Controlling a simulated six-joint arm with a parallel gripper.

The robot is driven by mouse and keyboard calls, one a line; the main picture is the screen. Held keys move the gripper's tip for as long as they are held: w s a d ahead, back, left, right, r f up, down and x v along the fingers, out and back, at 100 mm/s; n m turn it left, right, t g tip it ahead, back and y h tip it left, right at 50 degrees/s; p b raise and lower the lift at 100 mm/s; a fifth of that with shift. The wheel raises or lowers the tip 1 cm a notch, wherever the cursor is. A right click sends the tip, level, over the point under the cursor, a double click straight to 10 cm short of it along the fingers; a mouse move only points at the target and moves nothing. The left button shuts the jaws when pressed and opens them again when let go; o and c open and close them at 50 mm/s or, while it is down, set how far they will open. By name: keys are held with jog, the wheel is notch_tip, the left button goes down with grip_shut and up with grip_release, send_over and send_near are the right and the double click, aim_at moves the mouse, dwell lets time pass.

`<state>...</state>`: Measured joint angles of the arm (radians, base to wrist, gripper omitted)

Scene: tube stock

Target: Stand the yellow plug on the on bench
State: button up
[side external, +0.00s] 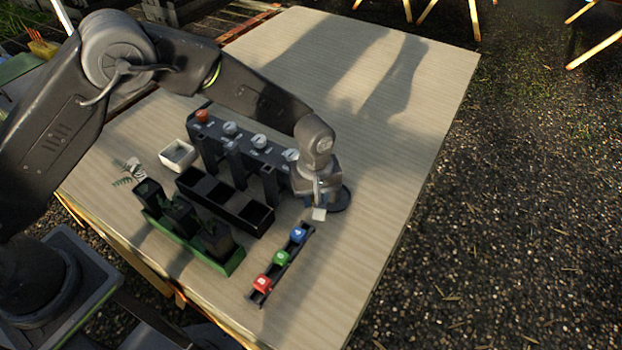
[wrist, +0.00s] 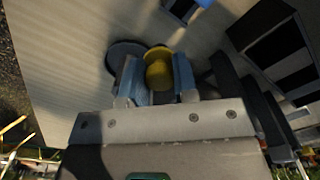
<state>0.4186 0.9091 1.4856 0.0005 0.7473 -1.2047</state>
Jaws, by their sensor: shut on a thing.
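The yellow plug (wrist: 158,72) is between the two fingers of my gripper (wrist: 157,80) in the wrist view, with its round yellow end showing. My gripper is shut on it. In the side view my gripper (side external: 319,203) is low over the right part of the wooden bench (side external: 400,130), and the plug cannot be made out there. A dark round disc (side external: 341,198) lies on the bench just beside my gripper. It also shows in the wrist view (wrist: 118,50), partly hidden by a finger. Whether the plug touches the bench I cannot tell.
A dark rack (side external: 240,150) with several capped tubes stands left of my gripper. A black bin (side external: 225,205) with compartments and a green tray (side external: 190,240) are near it. A narrow strip (side external: 282,270) holds red, green and blue blocks. The bench's far right is clear.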

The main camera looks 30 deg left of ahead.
jog(key=shift+f, duration=2.4)
jog(key=shift+f, duration=0.4)
jog(key=o, duration=0.9)
jog(key=shift+o, duration=0.6)
jog(key=shift+a, duration=0.1)
notch_tip(320, 180, up, 14)
jog(key=shift+w, duration=0.1)
